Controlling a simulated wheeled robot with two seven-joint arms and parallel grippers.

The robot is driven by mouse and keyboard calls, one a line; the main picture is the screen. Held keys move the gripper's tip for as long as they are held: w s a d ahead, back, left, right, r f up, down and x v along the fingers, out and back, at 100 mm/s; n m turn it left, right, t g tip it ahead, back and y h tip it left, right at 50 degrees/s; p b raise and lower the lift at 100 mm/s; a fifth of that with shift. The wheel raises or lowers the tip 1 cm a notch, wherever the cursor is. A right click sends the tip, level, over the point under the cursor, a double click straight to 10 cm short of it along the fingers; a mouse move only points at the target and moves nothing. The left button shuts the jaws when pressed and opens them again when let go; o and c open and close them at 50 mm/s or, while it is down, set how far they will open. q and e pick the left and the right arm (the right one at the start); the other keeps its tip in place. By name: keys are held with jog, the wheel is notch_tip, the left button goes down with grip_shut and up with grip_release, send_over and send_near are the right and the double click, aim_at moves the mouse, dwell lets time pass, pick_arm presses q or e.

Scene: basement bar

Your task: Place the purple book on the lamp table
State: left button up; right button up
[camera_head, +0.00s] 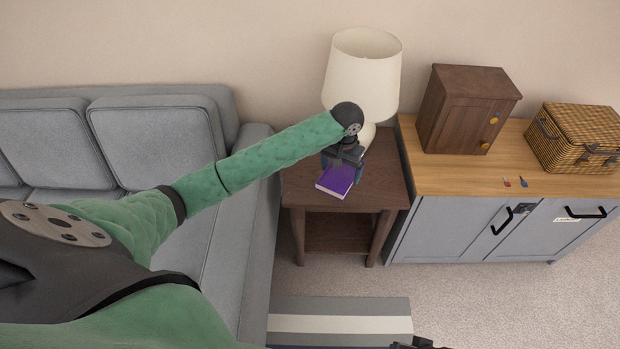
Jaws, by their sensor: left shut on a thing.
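The purple book (336,181) is at the lamp table (305,183), over the middle of its dark brown top. My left gripper (346,160) is shut on the book's back part, reaching in from above, and hides that part. I cannot tell if the book rests on the wood or is held just above it. The lamp (362,75) with its cream shade stands at the table's back, partly hidden by my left wrist. A dark tip at the bottom edge looks like my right gripper (422,343); its jaws cannot be made out.
A grey sofa (160,145) stands left of the table. On the right, a grey cabinet (440,225) with a wooden top bears a small brown cupboard (460,110) and a wicker basket (577,138). A grey and white striped block (340,320) lies in front. Carpet is clear at right.

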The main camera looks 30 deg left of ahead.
pick_arm(q)
jog(key=shift+s+a+f, duration=0.1)
jog(key=shift+a+f, duration=0.05)
jog(key=shift+a, duration=0.05)
jog(key=p, duration=0.2)
send_over(309, 182)
jog(key=f, duration=0.6)
jog(key=shift+s+d+f, duration=0.1)
jog(key=shift+d+f, duration=0.05)
jog(key=shift+d, duration=0.25)
jog(key=shift+a+f, duration=0.25)
jog(key=shift+a, duration=0.1)
notch_tip(309, 182, down, 4)
jog(key=shift+r, duration=0.2)
jog(key=shift+f, duration=0.2)
pick_arm(e)
jog(key=shift+g+h, duration=0.5)
jog(key=d+r, duration=0.1)
jog(key=s+d+r, duration=0.1)
jog(key=r, duration=0.1)
jog(key=d+r, duration=0.1)
jog(key=shift+s+r, duration=0.25)
jog(key=shift+s, duration=0.05)
pick_arm(q)
jog(key=shift+f, duration=0.1)
jog(key=o, duration=1)
jog(key=shift+c, duration=0.2)
pick_arm(e)
jog(key=shift+f, duration=0.15)
jog(key=shift+f, duration=0.1)
